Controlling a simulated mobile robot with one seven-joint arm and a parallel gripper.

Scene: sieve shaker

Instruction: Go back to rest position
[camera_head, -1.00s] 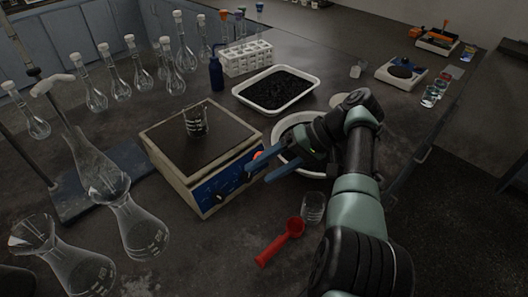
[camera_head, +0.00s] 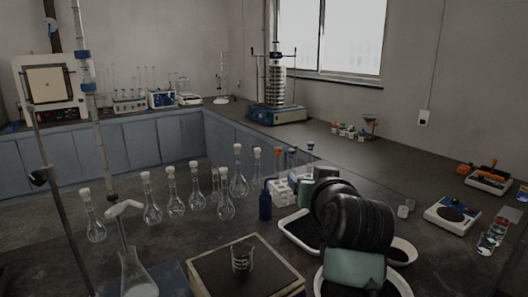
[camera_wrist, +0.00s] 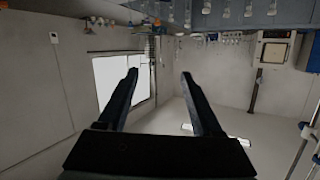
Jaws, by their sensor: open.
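My gripper (camera_wrist: 160,74) shows in the wrist view with its two dark fingers spread apart and nothing between them. The wrist view is upside down, with the window, walls and ceiling behind the fingers and the glassware along the top edge. In the head view my arm is folded up at the right of centre, over the white tray and the white bowl. The fingers do not show in the head view.
A hotplate (camera_head: 212,284) with a beaker (camera_head: 242,259) on it stands front centre. Several stoppered flasks (camera_head: 176,206), a blue bottle (camera_head: 265,205) and a white tray (camera_head: 290,236) stand behind. A white bowl (camera_head: 402,284) is beside my arm. The sieve shaker (camera_head: 277,113) stands at the back.

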